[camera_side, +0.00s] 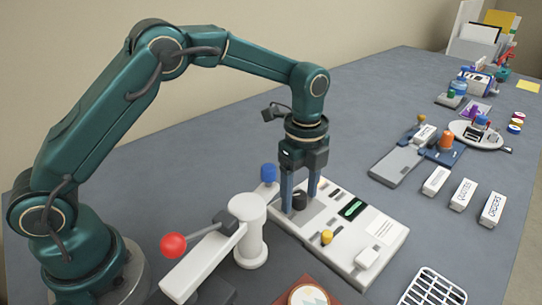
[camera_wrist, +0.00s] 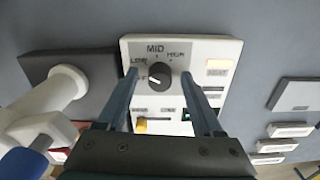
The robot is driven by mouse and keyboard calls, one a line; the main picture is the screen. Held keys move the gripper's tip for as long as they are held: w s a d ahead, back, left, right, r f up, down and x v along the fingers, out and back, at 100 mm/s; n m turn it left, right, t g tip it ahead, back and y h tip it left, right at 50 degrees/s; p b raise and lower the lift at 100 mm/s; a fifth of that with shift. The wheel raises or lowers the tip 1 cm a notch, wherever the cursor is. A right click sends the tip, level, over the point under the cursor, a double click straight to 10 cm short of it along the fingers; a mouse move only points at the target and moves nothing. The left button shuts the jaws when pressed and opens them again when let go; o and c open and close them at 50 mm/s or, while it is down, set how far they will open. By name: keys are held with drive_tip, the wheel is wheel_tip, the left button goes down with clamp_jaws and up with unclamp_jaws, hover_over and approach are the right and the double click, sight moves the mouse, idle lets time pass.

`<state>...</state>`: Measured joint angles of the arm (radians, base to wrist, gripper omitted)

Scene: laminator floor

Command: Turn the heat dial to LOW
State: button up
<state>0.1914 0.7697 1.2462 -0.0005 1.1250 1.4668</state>
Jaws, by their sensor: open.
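The black heat dial (camera_wrist: 158,76) sits on a pale control panel (camera_wrist: 215,48) with labels LOW, MID and HIGH around it. Another label at its left is partly covered and seems to read OFF. A short white mark on the dial faces left and slightly down, toward that label rather than LOW. My gripper (camera_wrist: 160,80) is open, one finger on each side of the dial, with gaps showing. In the side view the dial (camera_side: 299,201) stands between the fingertips of my gripper (camera_side: 300,196), which reach down close to the panel.
The panel also bears a yellow knob (camera_side: 326,237), a green display (camera_side: 352,209) and a white block (camera_side: 367,258). Left of it stand a white post (camera_side: 249,235) and a lever with a red ball (camera_side: 173,245). A blue knob (camera_side: 268,173) is close behind. Labelled blocks (camera_side: 464,194) lie right.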

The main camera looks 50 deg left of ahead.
sight(300, 194)
drive_tip(key=shift+r, duration=2.55)
drive_tip(key=s+a+r+n+t, duration=0.45)
drive_tip(key=s+r, duration=0.35)
drive_tip(key=r, duration=0.4)
drive_tip(key=s+a+f+n+t, duration=0.1)
drive_tip(key=s+a+f+n, duration=0.1)
drive_tip(key=s+f+n, duration=0.4)
drive_tip(key=s+n, duration=0.4)
drive_tip(key=n, duration=0.4)
drive_tip(key=shift+s+a, duration=0.15)
drive_tip(key=shift+s, duration=0.2)
